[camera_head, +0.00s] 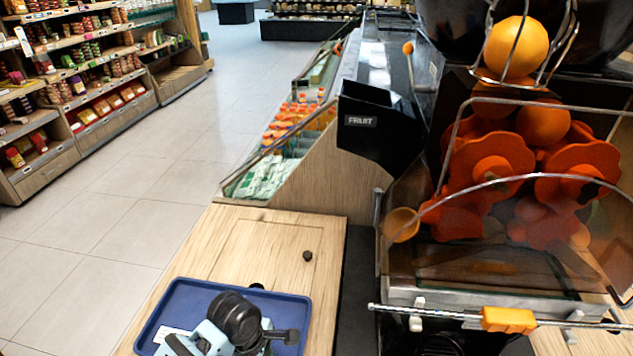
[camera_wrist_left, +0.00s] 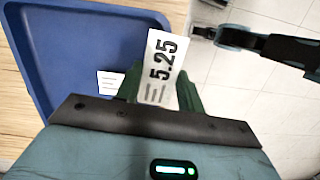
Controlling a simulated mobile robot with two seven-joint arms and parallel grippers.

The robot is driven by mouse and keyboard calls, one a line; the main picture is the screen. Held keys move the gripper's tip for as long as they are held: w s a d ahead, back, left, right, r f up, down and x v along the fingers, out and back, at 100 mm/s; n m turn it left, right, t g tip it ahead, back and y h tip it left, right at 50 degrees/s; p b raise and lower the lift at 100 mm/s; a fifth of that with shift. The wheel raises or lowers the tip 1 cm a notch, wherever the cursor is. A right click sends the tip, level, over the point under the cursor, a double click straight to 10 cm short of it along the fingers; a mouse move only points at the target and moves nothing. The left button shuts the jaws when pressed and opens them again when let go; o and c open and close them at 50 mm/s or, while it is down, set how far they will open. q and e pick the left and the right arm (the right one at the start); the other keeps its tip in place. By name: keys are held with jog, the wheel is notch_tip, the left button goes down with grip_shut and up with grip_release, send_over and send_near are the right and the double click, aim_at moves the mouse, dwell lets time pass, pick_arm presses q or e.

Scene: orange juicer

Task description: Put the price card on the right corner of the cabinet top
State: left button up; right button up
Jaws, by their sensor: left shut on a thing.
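In the head view my left arm's black and light-blue links are over the tray at the bottom; the fingers and the held card cannot be made out there. The wooden cabinet top (camera_head: 262,232) extends behind and around the tray. My right gripper is not in view.
The blue tray (camera_head: 180,294) sits on the cabinet top; another white card (camera_wrist_left: 108,82) lies in it. A small dark knob (camera_head: 307,256) is on the wood. The orange juicer (camera_head: 410,262) stands right. The wood behind the tray is mostly clear.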

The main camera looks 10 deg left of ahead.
pick_arm(q)
jog(key=shift+w+r, duration=0.1)
jog(key=w+d+r+m+g, duration=0.1)
jog(key=w+d+r+m, duration=0.15)
jog(key=r+m, duration=0.3)
jog(key=w+d+r+m, duration=0.1)
jog(key=w+r+m, duration=0.3)
jog(key=r, duration=0.2)
jog(key=s+a+r+m+y, duration=0.1)
jog(key=a+r+m, duration=0.6)
jog(key=r+m, duration=0.1)
jog(key=shift+s+r+g+y, duration=0.25)
jog(key=shift+r+g+y, duration=0.15)
jog(key=shift+r, duration=0.4)
